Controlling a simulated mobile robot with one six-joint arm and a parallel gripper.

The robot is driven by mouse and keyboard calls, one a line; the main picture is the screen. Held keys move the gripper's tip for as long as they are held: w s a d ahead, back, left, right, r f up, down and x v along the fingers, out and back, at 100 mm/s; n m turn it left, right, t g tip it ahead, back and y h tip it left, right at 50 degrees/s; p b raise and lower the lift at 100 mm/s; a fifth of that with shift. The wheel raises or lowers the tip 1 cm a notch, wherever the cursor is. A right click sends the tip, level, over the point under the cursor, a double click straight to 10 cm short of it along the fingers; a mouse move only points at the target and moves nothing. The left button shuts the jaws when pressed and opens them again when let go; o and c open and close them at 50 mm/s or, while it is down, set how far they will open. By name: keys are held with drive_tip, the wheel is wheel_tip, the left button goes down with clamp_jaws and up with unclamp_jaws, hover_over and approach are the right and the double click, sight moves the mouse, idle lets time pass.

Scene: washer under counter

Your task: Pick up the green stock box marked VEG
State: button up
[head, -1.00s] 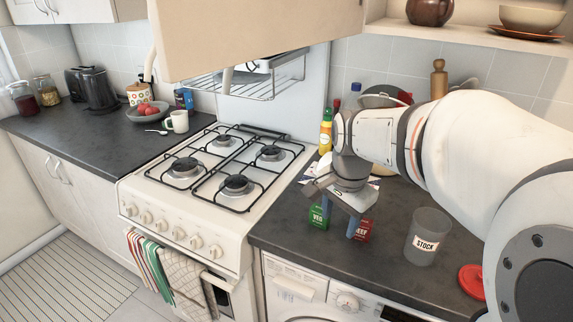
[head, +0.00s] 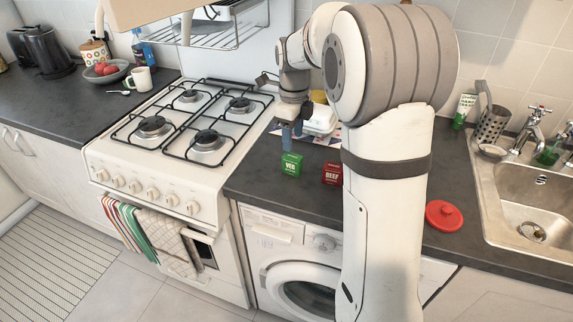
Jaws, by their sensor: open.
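The green stock box marked VEG (head: 291,164) stands upright on the dark counter, near the stove's right edge. A red box marked BEEF (head: 332,174) stands a little to its right, with a gap between them. My gripper (head: 292,131) is open and empty, its fingers pointing down. In the picture it is just above and behind the VEG box, apart from it. My arm hides part of the counter to the right of the BEEF box.
The gas stove (head: 190,125) borders the counter on the left. A white dish (head: 320,119) lies behind the boxes. A red lid (head: 444,215) and the sink (head: 530,195) are to the right. Bare counter (head: 262,184) lies in front of the VEG box.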

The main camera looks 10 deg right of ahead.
sight(292, 156)
drive_tip(key=f, duration=0.5)
drive_tip(key=shift+s+a+f, duration=0.1)
drive_tip(key=shift+s+f, duration=0.1)
drive_tip(key=shift+s, duration=0.05)
drive_tip(key=c, duration=1.1)
